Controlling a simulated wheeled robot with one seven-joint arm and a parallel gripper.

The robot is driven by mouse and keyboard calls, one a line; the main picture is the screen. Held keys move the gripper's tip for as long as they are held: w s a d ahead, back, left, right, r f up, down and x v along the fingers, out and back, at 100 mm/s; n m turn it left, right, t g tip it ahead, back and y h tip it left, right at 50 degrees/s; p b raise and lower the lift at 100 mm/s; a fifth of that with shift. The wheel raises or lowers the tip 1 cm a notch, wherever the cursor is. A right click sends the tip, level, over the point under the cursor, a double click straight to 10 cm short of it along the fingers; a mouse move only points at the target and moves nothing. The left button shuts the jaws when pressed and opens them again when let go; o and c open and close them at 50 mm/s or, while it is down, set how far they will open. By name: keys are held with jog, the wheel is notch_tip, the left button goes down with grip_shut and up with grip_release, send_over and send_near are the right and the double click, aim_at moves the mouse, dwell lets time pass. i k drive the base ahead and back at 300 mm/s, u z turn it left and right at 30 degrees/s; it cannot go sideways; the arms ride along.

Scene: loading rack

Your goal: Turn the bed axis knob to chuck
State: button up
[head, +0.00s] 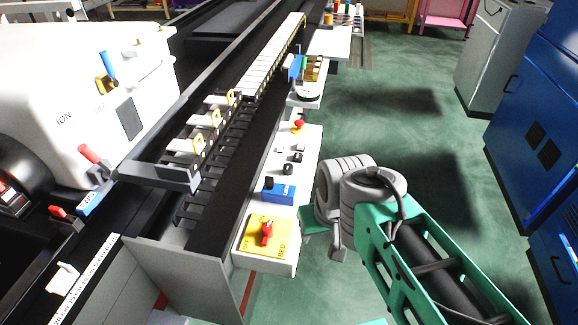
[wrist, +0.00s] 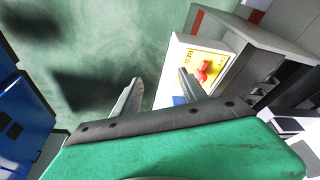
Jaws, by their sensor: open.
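The bed axis knob is the red knob (head: 267,231) on a yellow plate (head: 257,248) marked "BED", at the near end of a white control panel. In the wrist view the red knob (wrist: 205,71) and yellow plate (wrist: 192,56) lie beyond the right finger. My gripper (wrist: 158,88) is open and empty, its two fingers spread wide. In the head view my arm comes from the lower right and my wrist is just right of the panel; the fingers there are mostly hidden. The gripper is apart from the knob. The plate's "chuck" marking cannot be read.
A blue box (head: 279,191) sits on the panel just behind the knob plate. A red mushroom button (head: 298,125) and black knobs (head: 288,169) are further back. The lathe bed and rack lie to the left. Blue cabinets (head: 536,140) stand right; the green floor between is clear.

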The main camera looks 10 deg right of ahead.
aim_at(288, 167)
jog(key=z, duration=0.05)
jog(key=k, duration=1.05)
jog(key=u, duration=1)
jog(key=i, duration=1.55)
jog(key=z, duration=1)
jog(key=i, duration=0.3)
jog(key=z, duration=0.35)
